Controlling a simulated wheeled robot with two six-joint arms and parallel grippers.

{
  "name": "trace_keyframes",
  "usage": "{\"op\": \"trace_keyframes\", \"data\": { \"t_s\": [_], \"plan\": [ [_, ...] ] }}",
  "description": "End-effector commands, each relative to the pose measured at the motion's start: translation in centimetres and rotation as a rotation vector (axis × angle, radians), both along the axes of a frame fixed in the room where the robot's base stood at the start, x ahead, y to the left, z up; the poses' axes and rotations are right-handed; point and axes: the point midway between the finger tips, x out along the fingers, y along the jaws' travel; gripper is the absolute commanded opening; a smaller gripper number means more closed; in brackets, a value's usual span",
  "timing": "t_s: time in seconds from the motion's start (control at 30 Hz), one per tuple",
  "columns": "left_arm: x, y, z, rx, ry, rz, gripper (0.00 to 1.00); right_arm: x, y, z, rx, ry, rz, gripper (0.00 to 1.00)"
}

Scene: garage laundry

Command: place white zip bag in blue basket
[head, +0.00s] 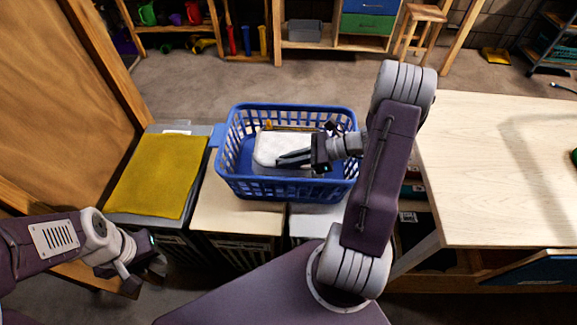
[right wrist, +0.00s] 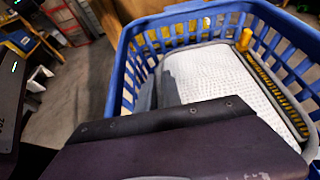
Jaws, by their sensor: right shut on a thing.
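The white zip bag (head: 283,148), a pale quilted pouch with a yellow pull and a dark zip edge, is inside the rim of the blue basket (head: 225,182). My right gripper (head: 294,158) reaches in from the right and is shut on the bag's near side. In the right wrist view the bag (right wrist: 205,80) lies within the walls of the basket (right wrist: 128,62). I cannot tell whether it touches the basket floor. My left gripper (head: 143,276) is empty, low at the left, away from the basket; its jaw opening is unclear.
The basket stands on low bins with pale lids (head: 238,218). A yellow cloth (head: 158,176) lies on the bin to the left. A pale wooden table (head: 500,150) is at the right. Shelves with tools stand at the back, beyond open floor (head: 190,85).

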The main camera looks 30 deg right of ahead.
Motion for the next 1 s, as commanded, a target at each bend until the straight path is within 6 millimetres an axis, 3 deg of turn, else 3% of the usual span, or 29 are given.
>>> {"op": "trace_keyframes", "data": {
  "t_s": [0.03, 0.13, 0.47, 0.5, 0.57, 0.9, 1.0],
  "plan": [
    [0.0, 0.0, -0.6, 0.000, 0.000, 0.000, 0.34, 0.0, 0.0, -1.3, 0.002, 0.002, 0.000, 0.00],
    [0.0, 0.0, -0.9, 0.000, 0.000, 0.000, 0.34, 0.0, 0.0, -2.7, 0.002, 0.000, 0.000, 0.00],
    [0.0, 0.0, -1.0, 0.000, 0.000, 0.000, 0.34, 0.0, 0.0, -3.0, 0.001, -0.001, 0.000, 0.00],
    [0.0, 0.0, -1.0, 0.000, 0.000, 0.000, 0.34, 0.0, 0.0, -3.0, 0.000, 0.000, 0.001, 0.15],
    [0.0, 0.0, -0.9, 0.000, 0.000, 0.000, 0.34, 0.0, 0.0, -3.0, 0.000, 0.000, 0.000, 0.31],
    [0.0, 0.0, -0.6, 0.000, 0.000, 0.000, 0.34, 0.0, 0.0, -2.5, 0.000, -0.001, 0.000, 0.31],
    [0.0, 0.0, -0.3, 0.000, 0.000, 0.000, 0.34, -0.6, -1.2, -1.8, -0.002, -0.002, -0.004, 0.31]
  ]
}}
